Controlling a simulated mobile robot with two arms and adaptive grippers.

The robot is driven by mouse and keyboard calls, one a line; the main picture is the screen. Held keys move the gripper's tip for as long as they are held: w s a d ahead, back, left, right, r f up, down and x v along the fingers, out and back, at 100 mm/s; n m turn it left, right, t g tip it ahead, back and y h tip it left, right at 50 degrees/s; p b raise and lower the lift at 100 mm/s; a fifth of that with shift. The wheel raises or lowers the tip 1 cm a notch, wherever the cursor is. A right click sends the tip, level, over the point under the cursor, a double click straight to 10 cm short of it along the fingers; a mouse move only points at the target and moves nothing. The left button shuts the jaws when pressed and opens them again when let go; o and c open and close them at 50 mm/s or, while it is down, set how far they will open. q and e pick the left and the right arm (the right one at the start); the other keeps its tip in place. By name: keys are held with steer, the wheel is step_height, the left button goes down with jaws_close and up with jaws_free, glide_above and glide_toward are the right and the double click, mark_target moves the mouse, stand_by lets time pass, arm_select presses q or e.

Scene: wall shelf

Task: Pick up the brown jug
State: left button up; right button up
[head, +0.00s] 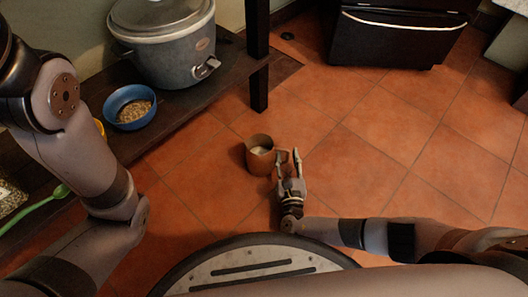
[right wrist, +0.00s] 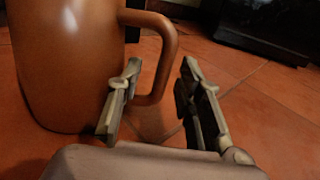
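The brown jug (head: 258,160) is upright near the middle of the head view, with something pale inside it. Its handle points right, toward my right gripper (head: 290,160). In the right wrist view the jug (right wrist: 65,60) fills the upper left. My right gripper (right wrist: 162,68) is open there, its two fingers apart. The handle (right wrist: 168,45) reaches into the space between the fingers. The left finger overlaps the lower part of the handle; I cannot tell whether they touch. My left arm is at the left of the head view, but its gripper is not visible.
A low dark wooden shelf (head: 192,105) at the left holds a grey cooker (head: 170,50), a blue bowl (head: 125,96) of grainy food and a green spoon (head: 35,210). A black post (head: 258,60) stands behind the jug. The tiled floor at the right (head: 400,140) is clear.

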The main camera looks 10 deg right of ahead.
jaws_close()
steer(key=shift+r, duration=0.1)
stand_by(0.8)
